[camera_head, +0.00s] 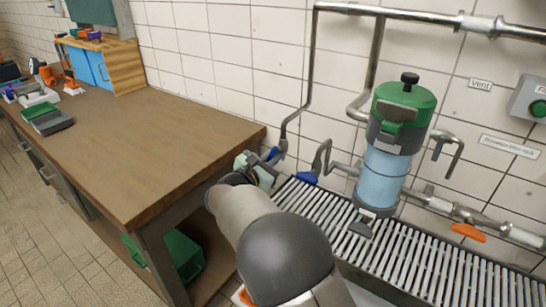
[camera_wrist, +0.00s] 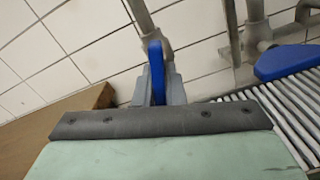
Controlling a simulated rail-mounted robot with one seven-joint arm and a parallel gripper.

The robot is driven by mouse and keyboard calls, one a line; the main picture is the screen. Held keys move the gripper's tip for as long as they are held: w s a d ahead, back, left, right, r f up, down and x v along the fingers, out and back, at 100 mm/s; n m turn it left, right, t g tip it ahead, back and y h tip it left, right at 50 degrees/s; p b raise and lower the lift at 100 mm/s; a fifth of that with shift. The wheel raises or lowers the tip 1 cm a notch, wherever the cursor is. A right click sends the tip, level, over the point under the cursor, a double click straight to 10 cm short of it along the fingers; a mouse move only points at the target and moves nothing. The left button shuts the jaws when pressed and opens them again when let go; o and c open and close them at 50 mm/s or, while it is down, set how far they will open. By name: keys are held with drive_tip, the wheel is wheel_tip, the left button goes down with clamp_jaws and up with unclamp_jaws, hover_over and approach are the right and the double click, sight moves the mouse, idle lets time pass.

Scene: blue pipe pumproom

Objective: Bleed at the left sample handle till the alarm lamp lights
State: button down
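The left blue handle (camera_head: 272,154) sits on a thin pipe coming down the tiled wall, just past the table's corner. My gripper (camera_head: 262,165) is at this handle. In the wrist view the grey fingertips (camera_wrist: 158,92) stand close on both sides of the blue handle (camera_wrist: 156,68) and appear shut on it; the contact itself is partly hidden. A second blue handle (camera_head: 307,179) is to the right, and also shows in the wrist view (camera_wrist: 285,62). A grey box with a round green part (camera_head: 538,108) is at the right edge; I cannot tell whether it is lit.
A filter vessel with a green top (camera_head: 403,108) stands behind the slatted grate (camera_head: 430,262). An orange handle (camera_head: 468,232) is on the right pipe. The wooden table (camera_head: 150,140) is at left, with a green crate (camera_head: 180,255) below. Pipes crowd the wall near my gripper.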

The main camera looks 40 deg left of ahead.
drive_tip(key=shift+f+m+b, duration=0.15)
drive_tip(key=shift+m+b, duration=0.15)
drive_tip(key=shift+b, duration=0.4)
drive_tip(key=shift+a+f+m+b, duration=0.15)
drive_tip(key=shift+m+b, duration=0.35)
drive_tip(key=shift+b, duration=0.65)
drive_tip(key=m+b, duration=0.1)
drive_tip(key=b, duration=0.1)
drive_tip(key=shift+m+b, duration=0.3)
drive_tip(key=shift+b, duration=0.05)
drive_tip(key=m+b, duration=0.1)
drive_tip(key=b, duration=0.2)
drive_tip(key=m+b, duration=0.2)
drive_tip(key=b, duration=0.1)
drive_tip(key=shift+a+m, duration=0.2)
drive_tip(key=shift+m, duration=0.1)
drive_tip(key=m+b, duration=0.1)
drive_tip(key=b, duration=0.1)
drive_tip(key=m+b, duration=0.2)
drive_tip(key=b, duration=0.1)
drive_tip(key=shift+a+r+m, duration=0.1)
drive_tip(key=shift+r+m, duration=0.2)
drive_tip(key=shift+r, duration=0.05)
drive_tip(key=m+b, duration=0.2)
drive_tip(key=r+m+b, duration=0.1)
drive_tip(key=m+b, duration=0.1)
drive_tip(key=shift+r+b, duration=0.1)
drive_tip(key=shift+b, duration=0.2)
drive_tip(key=c, duration=1.5)
unclamp_jaws()
